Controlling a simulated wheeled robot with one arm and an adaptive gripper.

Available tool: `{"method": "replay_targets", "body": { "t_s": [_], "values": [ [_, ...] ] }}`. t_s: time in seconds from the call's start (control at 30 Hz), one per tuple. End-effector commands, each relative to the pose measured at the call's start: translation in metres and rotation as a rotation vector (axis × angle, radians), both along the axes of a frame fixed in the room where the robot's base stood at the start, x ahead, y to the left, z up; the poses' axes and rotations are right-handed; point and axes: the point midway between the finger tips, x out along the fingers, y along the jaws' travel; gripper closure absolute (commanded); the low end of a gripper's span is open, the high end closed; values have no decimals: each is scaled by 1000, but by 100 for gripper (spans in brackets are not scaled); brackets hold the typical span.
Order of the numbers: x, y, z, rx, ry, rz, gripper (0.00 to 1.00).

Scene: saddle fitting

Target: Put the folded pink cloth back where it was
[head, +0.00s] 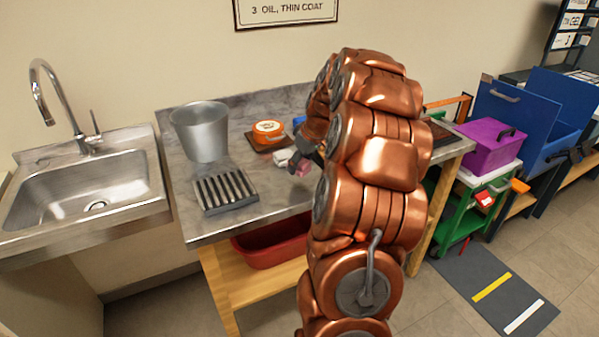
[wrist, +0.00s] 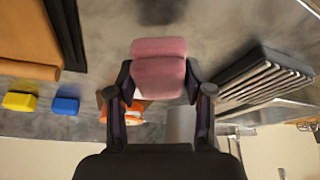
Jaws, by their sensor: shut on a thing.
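The folded pink cloth (wrist: 158,72) is between the two fingertips of my gripper (wrist: 159,80) in the wrist view, with its folded layers facing the camera. In the head view a small part of the pink cloth (head: 303,169) shows at the end of my gripper (head: 300,160), above the grey worktop (head: 180,150). My arm hides much of the gripper there. I cannot tell whether the cloth touches the worktop.
A slatted rack (head: 224,190), a metal pot (head: 200,132) and an orange-lidded tin (head: 267,131) stand left of my gripper. Yellow (wrist: 20,102) and blue (wrist: 65,105) blocks show in the wrist view.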

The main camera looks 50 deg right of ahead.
Motion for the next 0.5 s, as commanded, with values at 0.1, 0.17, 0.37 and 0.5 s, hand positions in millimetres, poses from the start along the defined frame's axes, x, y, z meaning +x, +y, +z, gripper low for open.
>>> {"method": "replay_targets", "body": {
  "t_s": [0.1, 0.17, 0.37, 0.5],
  "values": [
    [-2, 2, -13, 7, 7, 2, 81],
    [-2, 2, -19, 7, 5, 1, 81],
    [-1, 1, -34, 4, 4, 1, 81],
    [-1, 1, -34, 3, 2, 1, 81]
  ]
}}
